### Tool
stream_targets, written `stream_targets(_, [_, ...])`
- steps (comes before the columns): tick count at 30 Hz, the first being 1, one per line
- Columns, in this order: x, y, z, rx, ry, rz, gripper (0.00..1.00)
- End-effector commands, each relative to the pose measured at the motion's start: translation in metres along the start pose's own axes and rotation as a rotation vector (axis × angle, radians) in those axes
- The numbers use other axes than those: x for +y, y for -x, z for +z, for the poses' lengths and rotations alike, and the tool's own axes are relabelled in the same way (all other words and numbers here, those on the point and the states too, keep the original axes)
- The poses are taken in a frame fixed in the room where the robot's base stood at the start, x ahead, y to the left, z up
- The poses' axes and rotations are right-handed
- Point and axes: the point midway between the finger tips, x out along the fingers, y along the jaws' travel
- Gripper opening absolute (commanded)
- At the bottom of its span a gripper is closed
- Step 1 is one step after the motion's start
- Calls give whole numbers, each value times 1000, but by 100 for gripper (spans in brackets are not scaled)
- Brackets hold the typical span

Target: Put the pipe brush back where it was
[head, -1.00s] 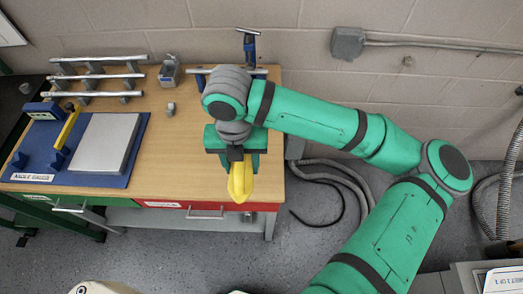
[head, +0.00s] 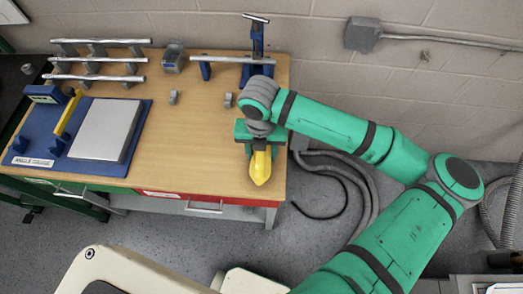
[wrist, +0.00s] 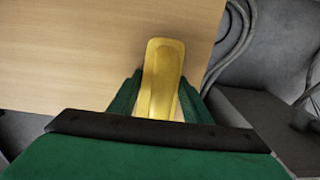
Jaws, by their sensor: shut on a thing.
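My gripper (head: 258,146) is shut on a yellow object (head: 261,168), smooth and elongated with a rounded end. No bristles show on it, so I cannot tell whether it is the pipe brush. In the head view it is over the right front part of the wooden workbench (head: 190,140), close to the right edge. In the wrist view the yellow object (wrist: 161,75) sticks out between the green fingers (wrist: 160,103), over the bench top. I cannot tell whether it touches the bench. Its held end is hidden by my gripper.
Two small grey clips (head: 173,97) (head: 228,100) stand mid-bench. A blue gauge board (head: 50,140) with a grey plate (head: 105,130) lies at left. Metal rods (head: 97,60) on stands are at the back left. A blue upright stand (head: 257,45) is at the back right. The front middle is clear.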

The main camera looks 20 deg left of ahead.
Motion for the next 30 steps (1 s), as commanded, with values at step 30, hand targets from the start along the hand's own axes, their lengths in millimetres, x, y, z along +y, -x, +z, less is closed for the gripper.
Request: stream_targets(30, [0,15,1,-3,-1,2,63])
